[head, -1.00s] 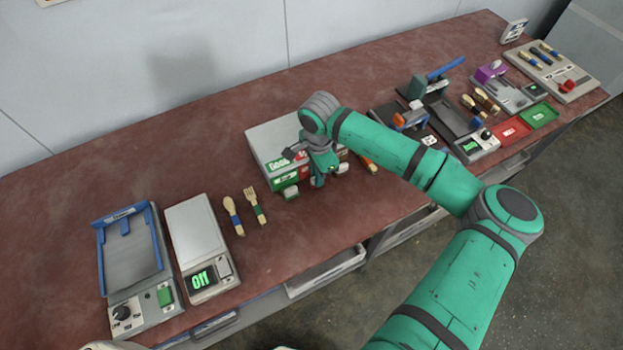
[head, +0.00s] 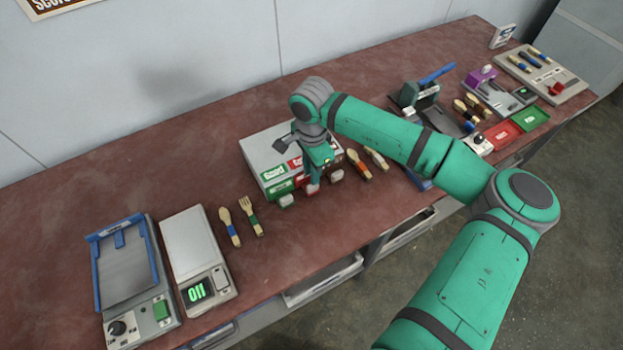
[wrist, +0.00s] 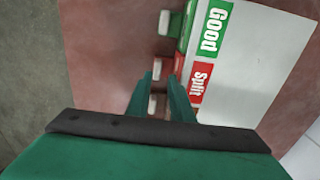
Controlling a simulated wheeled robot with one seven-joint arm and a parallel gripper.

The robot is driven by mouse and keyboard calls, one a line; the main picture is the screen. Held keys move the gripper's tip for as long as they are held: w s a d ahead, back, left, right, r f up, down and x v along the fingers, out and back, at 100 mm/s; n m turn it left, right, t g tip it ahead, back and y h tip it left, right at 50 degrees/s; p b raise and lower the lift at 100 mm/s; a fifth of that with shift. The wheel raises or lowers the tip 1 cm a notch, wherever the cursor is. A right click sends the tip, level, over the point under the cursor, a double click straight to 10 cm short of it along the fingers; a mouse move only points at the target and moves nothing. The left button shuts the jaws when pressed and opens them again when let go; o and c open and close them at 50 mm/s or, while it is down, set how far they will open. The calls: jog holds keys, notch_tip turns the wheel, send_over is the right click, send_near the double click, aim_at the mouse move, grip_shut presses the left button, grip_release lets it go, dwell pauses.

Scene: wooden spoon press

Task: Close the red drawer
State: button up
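A pale drawer unit (head: 265,148) stands on the bench with a green "Good" drawer front (head: 280,188) at its left. The red drawer (head: 300,182) is beside it, with its red "Split" label (wrist: 194,82) on top of the unit. My gripper (head: 312,186) points down at the drawer fronts and partly hides the red one. In the wrist view its fingers (wrist: 160,76) are apart, with a pale handle (wrist: 157,68) showing near the tips; I cannot tell whether they touch it. The red drawer looks about level with its neighbours, but a small gap would be hard to see.
A wooden spoon (head: 230,226) and fork (head: 250,216) lie left of the unit, near a scale (head: 194,245). More utensils (head: 360,164) lie to its right, under my arm. The bench's front edge is close; bare bench lies behind the unit.

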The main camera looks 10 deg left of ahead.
notch_tip(320, 180, up, 5)
jog(key=shift+f, duration=0.1)
dwell(0.6)
